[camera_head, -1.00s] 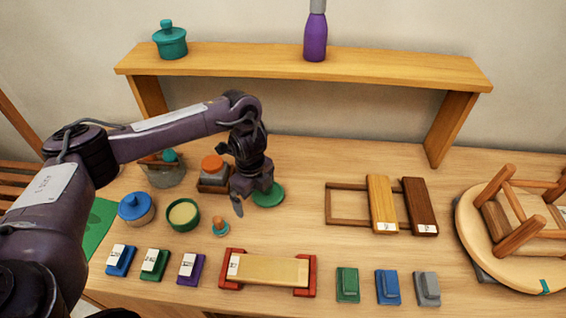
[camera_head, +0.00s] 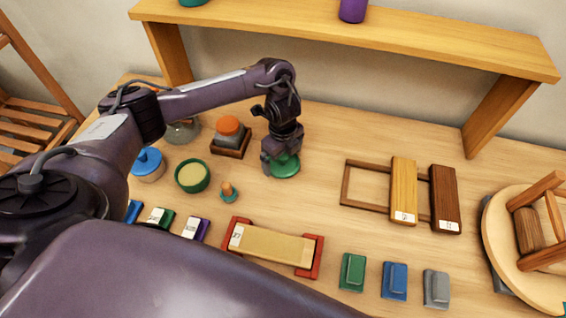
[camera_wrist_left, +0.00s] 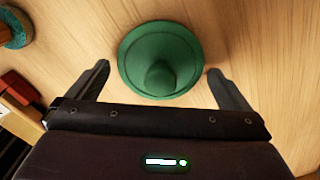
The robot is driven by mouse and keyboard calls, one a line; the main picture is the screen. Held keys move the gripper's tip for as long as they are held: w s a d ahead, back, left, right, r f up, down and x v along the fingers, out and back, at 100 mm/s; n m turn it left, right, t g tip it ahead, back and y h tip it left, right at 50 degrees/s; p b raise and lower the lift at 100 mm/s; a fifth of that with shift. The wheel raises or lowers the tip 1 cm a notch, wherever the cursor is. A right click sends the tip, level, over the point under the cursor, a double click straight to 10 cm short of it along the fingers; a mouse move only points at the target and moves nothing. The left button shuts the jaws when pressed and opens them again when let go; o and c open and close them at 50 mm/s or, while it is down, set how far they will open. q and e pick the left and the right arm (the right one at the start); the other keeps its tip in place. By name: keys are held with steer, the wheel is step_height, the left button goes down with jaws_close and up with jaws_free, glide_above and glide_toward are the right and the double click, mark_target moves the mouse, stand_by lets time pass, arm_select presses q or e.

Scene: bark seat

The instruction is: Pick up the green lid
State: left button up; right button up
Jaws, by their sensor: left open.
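The green lid (camera_head: 287,166) lies on the wooden table, partly hidden by my left gripper in the head view. In the left wrist view the lid (camera_wrist_left: 160,58) is a round green disc with a knob in its middle. My left gripper (camera_head: 281,168) is open and points down over the lid. In the left wrist view its two fingertips (camera_wrist_left: 158,72) stand on either side of the knob, apart from it. My right gripper is in neither view.
A green pot (camera_head: 193,176) with a yellowish inside, a small peg (camera_head: 228,192) and an orange-topped block (camera_head: 230,134) stand left of the lid. A sliding wooden frame (camera_head: 347,184) is to the right. A shelf (camera_head: 330,35) spans the back. Table between lid and frame is clear.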

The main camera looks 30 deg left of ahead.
arm_select(q)
steer(key=shift+f, duration=0.4)
steer(key=c, duration=0.7)
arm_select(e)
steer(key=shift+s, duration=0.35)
